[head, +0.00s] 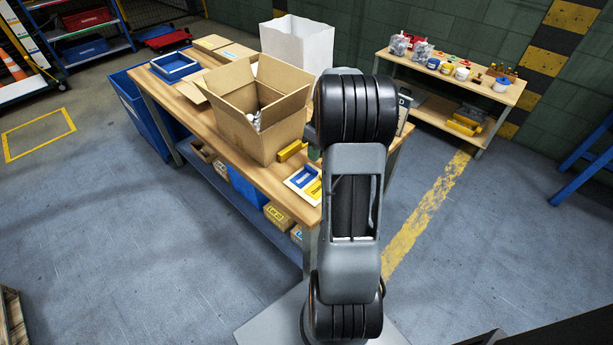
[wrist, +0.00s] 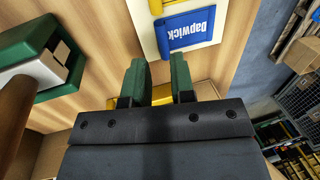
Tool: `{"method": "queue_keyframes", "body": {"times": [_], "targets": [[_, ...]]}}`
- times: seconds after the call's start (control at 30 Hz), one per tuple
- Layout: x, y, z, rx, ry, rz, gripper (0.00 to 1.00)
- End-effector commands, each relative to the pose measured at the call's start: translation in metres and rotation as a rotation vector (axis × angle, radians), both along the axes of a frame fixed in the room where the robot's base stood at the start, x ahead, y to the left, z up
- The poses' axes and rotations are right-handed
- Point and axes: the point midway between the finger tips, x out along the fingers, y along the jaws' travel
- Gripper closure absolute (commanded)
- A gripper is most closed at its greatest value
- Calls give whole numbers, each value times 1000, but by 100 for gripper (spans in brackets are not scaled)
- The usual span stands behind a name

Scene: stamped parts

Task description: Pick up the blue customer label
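The blue customer label (wrist: 190,30) lies on a white board beside a yellow label (wrist: 172,4) and reads "Dapwick" upside down in the wrist view. In the head view the blue label (head: 301,178) is small, near the table's front right edge. My gripper (wrist: 158,66) shows in the wrist view with its two green fingers apart and nothing held between them. The fingertips appear just short of the blue label in the picture; their height above it I cannot tell. In the head view my arm hides the gripper.
An open cardboard box (head: 262,112) stands on the wooden table (head: 207,125) left of the labels. A yellow block (head: 292,150) lies near it. A green holder (wrist: 62,45) with a white and brown item sits left in the wrist view. A white bin (head: 298,42) stands behind.

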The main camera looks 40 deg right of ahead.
Motion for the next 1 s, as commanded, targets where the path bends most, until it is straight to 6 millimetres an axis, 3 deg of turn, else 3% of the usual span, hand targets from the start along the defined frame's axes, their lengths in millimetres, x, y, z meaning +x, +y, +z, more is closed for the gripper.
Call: {"method": "queue_keyframes", "body": {"times": [0.4,0.73,1.0], "targets": [[-2,12,-48,0,0,1,77],[-2,14,-54,-2,-2,1,77],[-2,14,-54,-2,-2,1,100]]}}
